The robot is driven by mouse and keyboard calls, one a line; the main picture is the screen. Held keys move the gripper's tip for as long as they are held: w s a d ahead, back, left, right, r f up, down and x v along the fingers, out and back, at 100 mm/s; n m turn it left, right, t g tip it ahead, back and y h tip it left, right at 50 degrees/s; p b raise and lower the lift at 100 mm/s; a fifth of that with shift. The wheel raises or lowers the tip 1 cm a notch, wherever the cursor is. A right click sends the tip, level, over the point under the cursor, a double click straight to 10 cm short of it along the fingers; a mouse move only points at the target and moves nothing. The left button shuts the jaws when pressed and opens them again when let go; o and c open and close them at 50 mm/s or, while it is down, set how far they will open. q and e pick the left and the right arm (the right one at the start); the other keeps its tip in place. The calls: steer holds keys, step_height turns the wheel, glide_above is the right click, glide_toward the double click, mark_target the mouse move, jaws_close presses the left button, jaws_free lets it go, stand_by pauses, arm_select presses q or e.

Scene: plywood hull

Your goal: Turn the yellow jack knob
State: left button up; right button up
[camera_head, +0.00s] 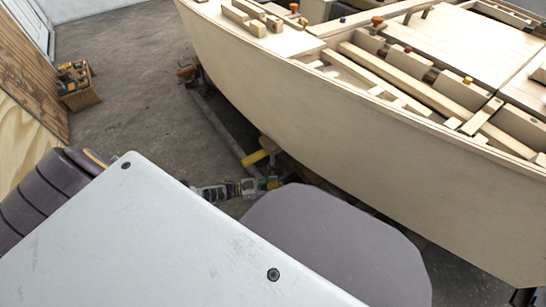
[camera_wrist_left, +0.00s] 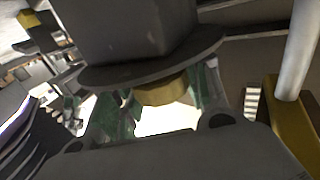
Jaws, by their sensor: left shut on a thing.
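The plywood hull (camera_head: 270,95) fills the right of the head view. Below its side stands a jack with a yellow part (camera_head: 255,157). My left gripper (camera_head: 270,183) is at the foot of the hull, beside this jack, partly hidden by my own body. In the left wrist view its greenish fingers (camera_wrist_left: 165,104) are shut on the yellow knob (camera_wrist_left: 167,91), which sits under a dark round plate and block (camera_wrist_left: 130,30). Part of the knob is hidden by the fingers and plate. My right gripper is not in view.
Another support (camera_head: 187,72) stands farther along the hull, beside a beam (camera_head: 220,125) on the floor. In the left wrist view a pale post (camera_wrist_left: 298,55) rises from a yellow bracket (camera_wrist_left: 285,125) close to the gripper's right.

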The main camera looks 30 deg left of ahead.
arm_select(q)
steer(key=o, duration=1)
steer(key=shift+s, duration=0.1)
steer(key=shift+v, duration=5.95)
